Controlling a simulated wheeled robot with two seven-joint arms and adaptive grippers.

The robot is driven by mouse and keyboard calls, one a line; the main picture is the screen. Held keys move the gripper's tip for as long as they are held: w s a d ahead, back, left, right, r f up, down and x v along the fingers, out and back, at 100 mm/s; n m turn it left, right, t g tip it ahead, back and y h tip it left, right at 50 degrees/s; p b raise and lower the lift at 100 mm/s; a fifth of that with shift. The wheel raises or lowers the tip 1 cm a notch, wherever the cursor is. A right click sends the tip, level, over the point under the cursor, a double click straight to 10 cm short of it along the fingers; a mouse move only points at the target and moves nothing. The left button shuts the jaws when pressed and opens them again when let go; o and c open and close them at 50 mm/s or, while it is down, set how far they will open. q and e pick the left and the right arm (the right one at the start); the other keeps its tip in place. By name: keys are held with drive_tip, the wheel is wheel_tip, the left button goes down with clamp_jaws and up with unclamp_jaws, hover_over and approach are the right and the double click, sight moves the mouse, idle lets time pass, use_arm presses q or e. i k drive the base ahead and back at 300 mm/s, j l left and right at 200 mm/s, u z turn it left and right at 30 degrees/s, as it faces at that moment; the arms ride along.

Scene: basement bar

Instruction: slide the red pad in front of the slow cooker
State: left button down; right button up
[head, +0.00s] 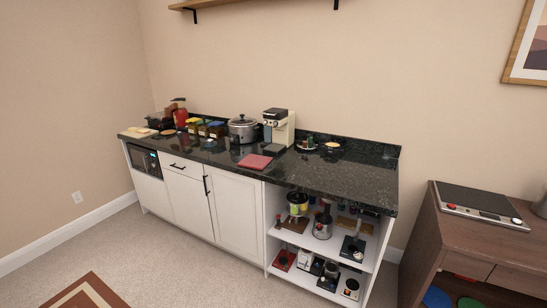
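The red pad (255,161) lies flat near the front edge of the dark stone counter (328,176). The slow cooker (243,131), silver with a lidded top, stands at the back of the counter, behind the pad and slightly to its left in the picture. A strip of bare counter lies between them. Neither of my grippers shows in the head view.
A cream coffee machine (281,127) stands right of the slow cooker. Colourful jars (205,128) and a red appliance (180,116) are to its left. The counter's right part is mostly clear. A wooden cabinet (455,235) stands at the far right.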

sight(252, 161)
drive_tip(key=i+j+z, duration=0.1)
drive_tip(key=i+z, duration=0.15)
drive_tip(key=i, duration=0.3)
drive_tip(key=i+j+z, duration=0.2)
drive_tip(key=i, duration=0.3)
drive_tip(key=i+j+z, duration=0.25)
drive_tip(key=i, duration=0.25)
